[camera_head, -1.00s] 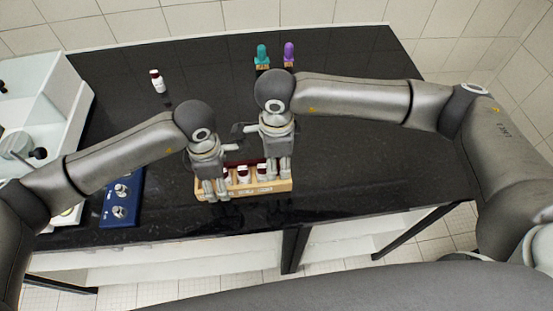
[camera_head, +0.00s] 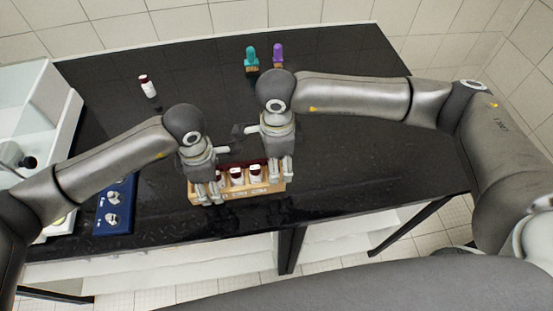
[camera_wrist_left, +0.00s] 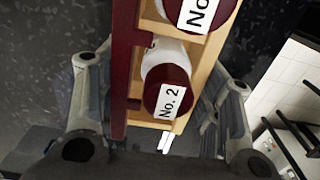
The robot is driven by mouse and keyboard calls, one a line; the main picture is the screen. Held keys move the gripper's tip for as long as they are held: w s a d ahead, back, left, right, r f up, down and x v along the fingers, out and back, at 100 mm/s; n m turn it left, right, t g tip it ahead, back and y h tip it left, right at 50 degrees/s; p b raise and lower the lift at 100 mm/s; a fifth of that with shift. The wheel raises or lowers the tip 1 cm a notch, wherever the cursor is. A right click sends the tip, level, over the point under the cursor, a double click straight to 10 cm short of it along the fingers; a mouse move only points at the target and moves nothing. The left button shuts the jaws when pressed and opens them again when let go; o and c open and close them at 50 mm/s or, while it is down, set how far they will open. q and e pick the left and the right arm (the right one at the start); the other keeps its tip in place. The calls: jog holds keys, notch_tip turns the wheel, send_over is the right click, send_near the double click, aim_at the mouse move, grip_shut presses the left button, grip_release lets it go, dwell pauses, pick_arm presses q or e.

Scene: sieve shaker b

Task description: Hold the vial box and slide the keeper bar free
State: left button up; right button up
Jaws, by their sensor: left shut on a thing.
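The wooden vial box (camera_head: 238,194) stands near the bench's front edge, with several red-capped vials in a row. My left gripper (camera_head: 208,196) is shut on its left end; the left wrist view shows the fingers on either side of the box end, around the vial labelled No. 2 (camera_wrist_left: 167,92). The dark red keeper bar (camera_wrist_left: 128,60) runs along the box's side there; in the head view a little of it (camera_head: 232,164) shows behind the caps. My right gripper (camera_head: 281,178) points down at the box's right end; whether its fingers hold the bar is unclear.
A lone red-capped vial (camera_head: 148,87) stands at the back left. A teal-topped item (camera_head: 251,58) and a purple-topped item (camera_head: 278,55) stand at the back. A blue unit with knobs (camera_head: 116,206) lies left of the box. The bench's right side is clear.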

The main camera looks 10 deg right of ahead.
pick_arm(q)
jog(key=shift+s+f, duration=0.1)
pick_arm(e)
notch_tip(320, 180, up, 12)
dwell(0.5)
dwell(0.4)
pick_arm(q)
jog(key=o, duration=1.4)
jog(key=shift+c, duration=0.2)
notch_tip(320, 180, up, 12)
